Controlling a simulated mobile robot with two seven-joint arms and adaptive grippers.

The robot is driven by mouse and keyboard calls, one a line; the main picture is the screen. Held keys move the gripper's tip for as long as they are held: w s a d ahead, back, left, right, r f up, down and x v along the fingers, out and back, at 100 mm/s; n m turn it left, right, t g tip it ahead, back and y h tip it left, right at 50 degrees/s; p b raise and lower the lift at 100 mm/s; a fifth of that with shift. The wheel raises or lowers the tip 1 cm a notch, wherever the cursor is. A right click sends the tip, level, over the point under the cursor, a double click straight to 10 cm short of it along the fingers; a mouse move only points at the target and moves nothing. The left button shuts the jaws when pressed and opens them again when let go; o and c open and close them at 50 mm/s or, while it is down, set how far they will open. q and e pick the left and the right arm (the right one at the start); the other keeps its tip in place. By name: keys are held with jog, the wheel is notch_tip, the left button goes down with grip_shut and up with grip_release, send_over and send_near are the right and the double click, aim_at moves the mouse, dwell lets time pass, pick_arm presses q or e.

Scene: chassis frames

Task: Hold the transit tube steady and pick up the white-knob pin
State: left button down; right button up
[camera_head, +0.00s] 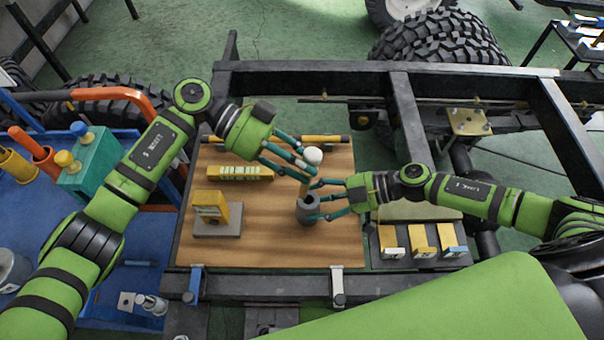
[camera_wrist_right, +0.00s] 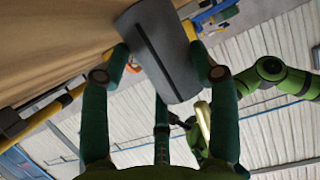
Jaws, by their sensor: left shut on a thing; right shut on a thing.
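The white-knob pin (camera_head: 304,188) stands nearly upright over the wooden board, its round white knob (camera_head: 313,156) on top and a tan shaft below. My left gripper (camera_head: 309,173) is shut on the pin just under the knob. The transit tube (camera_head: 307,211) is a dark grey cylinder under the pin. My right gripper (camera_head: 313,203) is shut around the tube from the right. In the right wrist view the tube (camera_wrist_right: 160,50) sits between both fingers, with a gold shaft (camera_wrist_right: 203,120) near its end. Whether the shaft's lower tip is inside the tube I cannot tell.
The wooden board (camera_head: 270,245) is clamped on a black chassis frame. A yellow block on a grey base (camera_head: 218,230) and a yellow labelled strip (camera_head: 240,173) lie left. A dark tray (camera_head: 420,262) with several yellow blocks is right. The board's front is clear.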

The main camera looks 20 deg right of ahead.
jog(key=shift+f, duration=0.1)
jog(key=o, duration=1.3)
